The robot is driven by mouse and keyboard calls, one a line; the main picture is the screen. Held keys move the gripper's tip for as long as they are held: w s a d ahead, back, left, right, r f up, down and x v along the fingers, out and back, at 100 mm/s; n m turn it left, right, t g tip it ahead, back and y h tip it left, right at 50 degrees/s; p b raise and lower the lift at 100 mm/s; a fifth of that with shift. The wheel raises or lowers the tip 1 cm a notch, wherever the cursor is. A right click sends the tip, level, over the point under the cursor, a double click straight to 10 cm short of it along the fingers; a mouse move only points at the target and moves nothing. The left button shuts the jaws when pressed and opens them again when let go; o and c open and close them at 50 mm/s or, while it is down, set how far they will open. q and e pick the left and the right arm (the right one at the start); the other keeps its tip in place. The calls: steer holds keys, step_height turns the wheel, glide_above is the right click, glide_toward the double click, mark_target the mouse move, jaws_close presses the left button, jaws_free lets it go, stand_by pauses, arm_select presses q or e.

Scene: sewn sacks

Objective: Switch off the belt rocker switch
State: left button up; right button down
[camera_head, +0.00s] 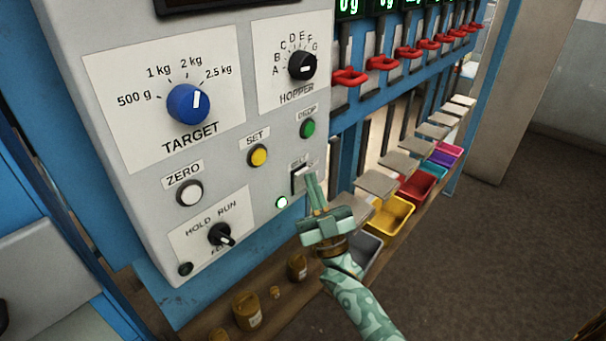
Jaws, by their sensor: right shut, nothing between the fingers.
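The belt rocker switch (299,180) is a small light rocker in a dark frame, low on the right side of the grey control panel (225,130). Its label above is partly readable. A green-white lamp (281,202) glows below and left of it. My right gripper (311,178) is shut and empty, its fingertips at the right edge of the rocker. I cannot tell whether they touch it. The fingers hide a little of the rocker's right side, and which way it is tipped is unclear. My left gripper is not in view.
The panel also holds a blue target knob (188,104), a black hopper knob (302,66), a green drop button (308,128), a yellow set button (259,155), a white zero button (189,192) and a hold/run selector (221,234). Coloured bins (391,214) stand to the right.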

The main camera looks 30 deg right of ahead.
steer(key=shift+w, duration=0.2)
stand_by(0.3)
steer(key=shift+s, duration=0.1)
steer(key=shift+s+d+f, duration=0.1)
steer(key=shift+s+d, duration=0.15)
steer(key=shift+s, duration=0.4)
steer(key=shift+s+d+f+p, duration=0.1)
steer(key=shift+s+d+p, duration=0.2)
steer(key=shift+s, duration=0.45)
steer(key=shift+s+d+f+p, duration=0.1)
steer(key=shift+s+d+p, duration=0.2)
steer(key=shift+s, duration=0.5)
steer(key=shift+s+d+f+p, duration=0.1)
steer(key=shift+s+d+p, duration=0.2)
steer(key=shift+s, duration=0.45)
